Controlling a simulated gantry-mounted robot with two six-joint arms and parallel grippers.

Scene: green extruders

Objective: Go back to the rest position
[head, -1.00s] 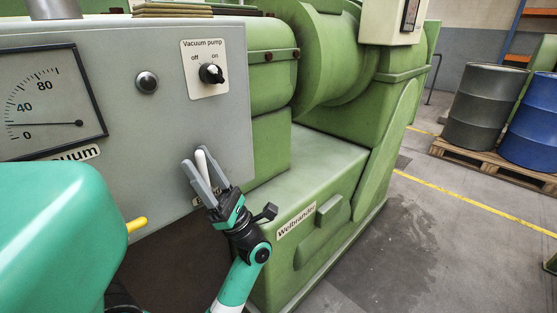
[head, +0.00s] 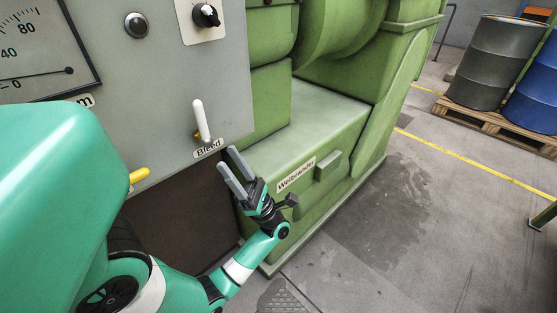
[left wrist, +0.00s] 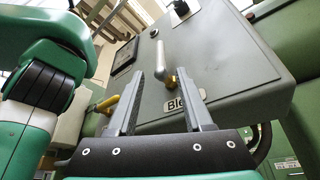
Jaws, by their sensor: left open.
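My left gripper (head: 234,174) is open and empty, in front of the lower right edge of the grey control panel (head: 150,75). In the head view it is apart from the white bleed lever (head: 201,119), to its lower right. The lever points up from a brass fitting above the "Bleed" label (head: 209,147). In the left wrist view both fingers (left wrist: 149,95) show with a gap between them, and the lever (left wrist: 161,60) and its brass fitting appear beyond that gap. My right gripper is not in view.
The green machine (head: 330,130) stands behind and right of the gripper. A yellow lever (head: 138,175) sticks out low on the panel. A black knob (head: 206,15) is above. Drums (head: 497,60) stand on a pallet (head: 500,128) at right. The floor (head: 400,240) at lower right is clear.

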